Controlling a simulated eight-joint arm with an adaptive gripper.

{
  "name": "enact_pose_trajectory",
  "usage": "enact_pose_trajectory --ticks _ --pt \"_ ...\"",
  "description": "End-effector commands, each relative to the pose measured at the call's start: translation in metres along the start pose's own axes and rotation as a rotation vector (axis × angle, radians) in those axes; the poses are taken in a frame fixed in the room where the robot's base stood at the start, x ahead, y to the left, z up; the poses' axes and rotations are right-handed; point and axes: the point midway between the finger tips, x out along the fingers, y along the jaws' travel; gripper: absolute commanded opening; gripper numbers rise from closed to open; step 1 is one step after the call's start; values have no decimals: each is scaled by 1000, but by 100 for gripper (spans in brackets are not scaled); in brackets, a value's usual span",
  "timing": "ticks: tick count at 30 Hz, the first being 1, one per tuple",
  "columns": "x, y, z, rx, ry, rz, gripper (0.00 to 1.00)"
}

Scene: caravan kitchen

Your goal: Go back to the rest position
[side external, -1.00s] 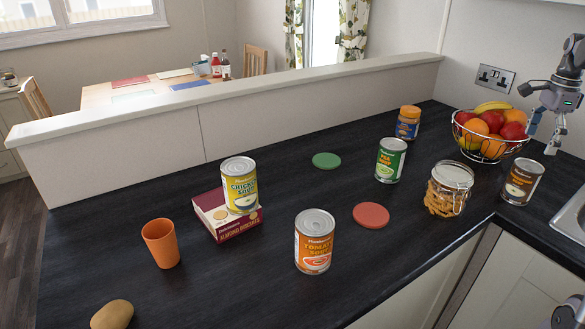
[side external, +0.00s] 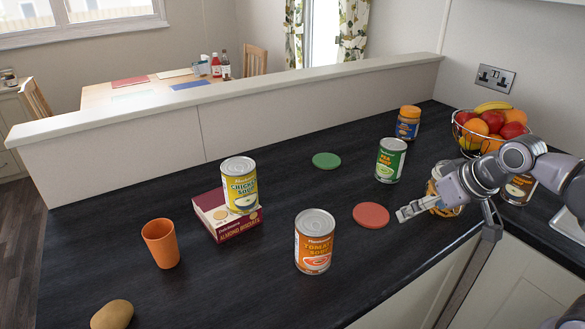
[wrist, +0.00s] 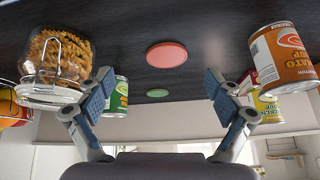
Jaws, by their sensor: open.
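My gripper (side external: 448,214) is at the right of the counter in the side view, in front of the pasta jar (side external: 440,192) and hiding much of it. In the wrist view my gripper (wrist: 158,98) has its two fingers spread wide, with nothing between them. That view shows the counter at the top and the objects upside down. The pasta jar (wrist: 58,55) is beside the left finger there. The red disc (wrist: 166,55) and the green disc (wrist: 157,92) show between the fingers, farther off.

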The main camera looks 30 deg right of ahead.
Motion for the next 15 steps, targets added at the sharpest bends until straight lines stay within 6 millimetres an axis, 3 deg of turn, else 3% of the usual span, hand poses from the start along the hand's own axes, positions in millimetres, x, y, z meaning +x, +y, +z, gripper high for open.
enact_pose_trajectory --ticks 5,15 --pt "5 -18 19 -146 39 -40 92" --pt "5 -20 20 -159 42 -42 92"
